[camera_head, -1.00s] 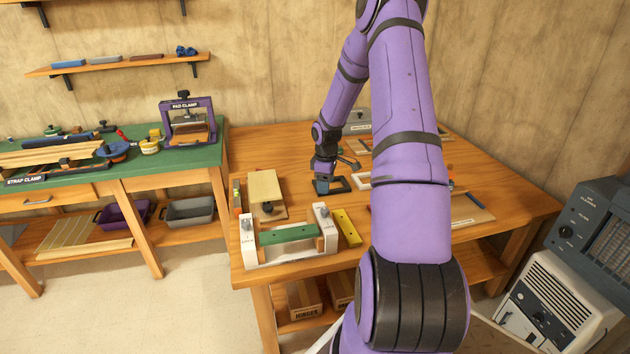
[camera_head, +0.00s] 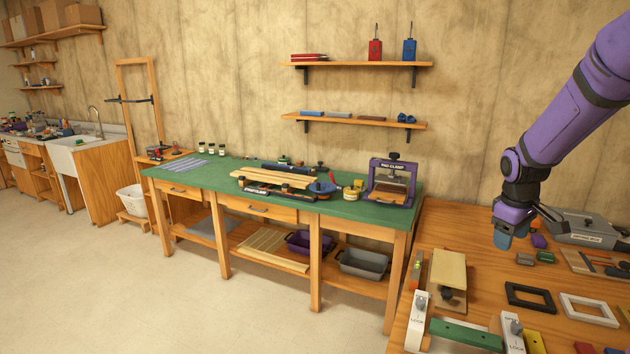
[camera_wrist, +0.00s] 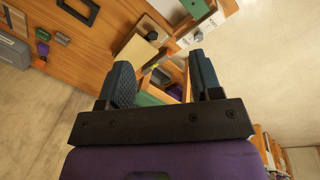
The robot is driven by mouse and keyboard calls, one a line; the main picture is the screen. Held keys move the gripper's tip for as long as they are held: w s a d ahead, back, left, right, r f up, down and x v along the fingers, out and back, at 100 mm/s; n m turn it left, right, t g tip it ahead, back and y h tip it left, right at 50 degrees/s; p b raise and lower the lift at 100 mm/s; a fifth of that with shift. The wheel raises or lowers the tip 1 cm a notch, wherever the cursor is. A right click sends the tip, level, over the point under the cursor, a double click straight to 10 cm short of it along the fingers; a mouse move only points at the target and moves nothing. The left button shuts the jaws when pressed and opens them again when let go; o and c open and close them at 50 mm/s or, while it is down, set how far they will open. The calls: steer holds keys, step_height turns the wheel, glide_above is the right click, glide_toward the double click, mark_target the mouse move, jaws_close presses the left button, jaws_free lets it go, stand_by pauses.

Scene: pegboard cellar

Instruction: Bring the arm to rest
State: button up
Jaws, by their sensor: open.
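My gripper (camera_head: 510,238) is at the right of the head view, held in the air above the wooden workbench (camera_head: 465,232). Its fingers point downward and touch nothing that I can see. In the wrist view my gripper (camera_wrist: 162,82) shows two dark blue fingers spread apart with nothing held between them. The purple arm reaches in from the upper right of the head view.
Below my gripper lie a black frame (camera_head: 530,299), a white frame (camera_head: 588,310), a pale board (camera_head: 448,270) and a green block (camera_head: 466,334) in a white-ended holder. A green-topped bench (camera_head: 340,207) with a purple pad clamp (camera_head: 391,182) stands left. Floor at left is clear.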

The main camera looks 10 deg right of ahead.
steer(key=s+a+r+m+t, duration=0.2)
steer(key=s+a+r, duration=0.9)
steer(key=a+r, duration=0.25)
steer(key=s+a+r+m+t+y, duration=0.1)
steer(key=s+a+r+m+t, duration=0.1)
steer(key=s+a, duration=0.6)
steer(key=s, duration=0.6)
steer(key=shift+a+r+y, duration=0.3)
steer(key=shift+r+y, duration=0.1)
